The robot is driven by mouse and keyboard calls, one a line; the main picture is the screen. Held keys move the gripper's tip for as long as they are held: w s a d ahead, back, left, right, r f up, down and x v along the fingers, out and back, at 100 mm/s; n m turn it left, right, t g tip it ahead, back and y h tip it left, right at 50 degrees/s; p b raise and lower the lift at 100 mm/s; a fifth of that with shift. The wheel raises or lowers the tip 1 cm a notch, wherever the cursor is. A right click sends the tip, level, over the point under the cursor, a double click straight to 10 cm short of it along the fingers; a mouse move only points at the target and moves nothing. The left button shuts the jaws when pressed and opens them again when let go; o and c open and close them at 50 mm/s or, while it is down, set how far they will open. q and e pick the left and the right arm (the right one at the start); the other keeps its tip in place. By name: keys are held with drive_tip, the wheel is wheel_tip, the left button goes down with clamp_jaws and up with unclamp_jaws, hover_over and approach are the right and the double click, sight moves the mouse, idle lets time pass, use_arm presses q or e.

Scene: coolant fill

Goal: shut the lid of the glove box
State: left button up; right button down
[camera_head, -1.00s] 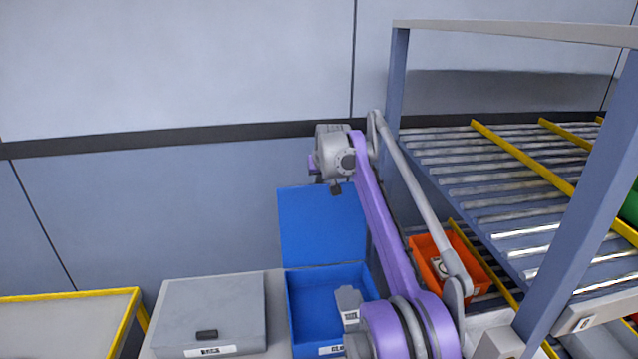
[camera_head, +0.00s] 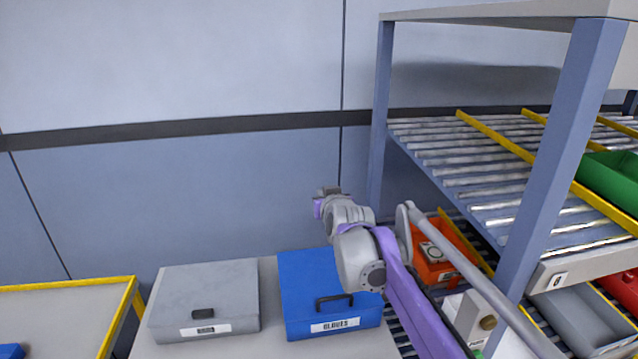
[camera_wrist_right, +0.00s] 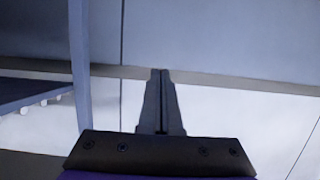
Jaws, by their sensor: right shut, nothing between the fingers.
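The glove box is the blue box (camera_head: 330,326) labelled GLOVES, on the light table in the head view. Its blue lid (camera_head: 302,274) lies down flat over it, with a dark handle on the front. I see no gap between lid and box, though my right arm hides part of the lid's right side. My right gripper (camera_head: 326,196) is raised above and behind the box, apart from it. In the right wrist view its fingers (camera_wrist_right: 161,100) are together and empty, facing the wall. My left gripper is not in view.
A closed grey box (camera_head: 205,295) stands left of the glove box. A roller rack (camera_head: 556,160) with a post stands close on the right, holding an orange bin (camera_head: 432,270) and a green bin (camera_head: 612,178). A yellow-edged table (camera_head: 65,310) is at the left.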

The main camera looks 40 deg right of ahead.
drive_tip(key=s+a+f+t+h, duration=0.2)
drive_tip(key=s+f+t, duration=0.1)
drive_tip(key=s, duration=0.1)
drive_tip(key=t+h+b, duration=0.2)
drive_tip(key=t+b, duration=0.3)
drive_tip(key=b, duration=0.5)
hover_over(335, 298)
drive_tip(key=shift+f, duration=5.5)
wheel_tip(335, 298, up, 10)
drive_tip(key=p, duration=0.3)
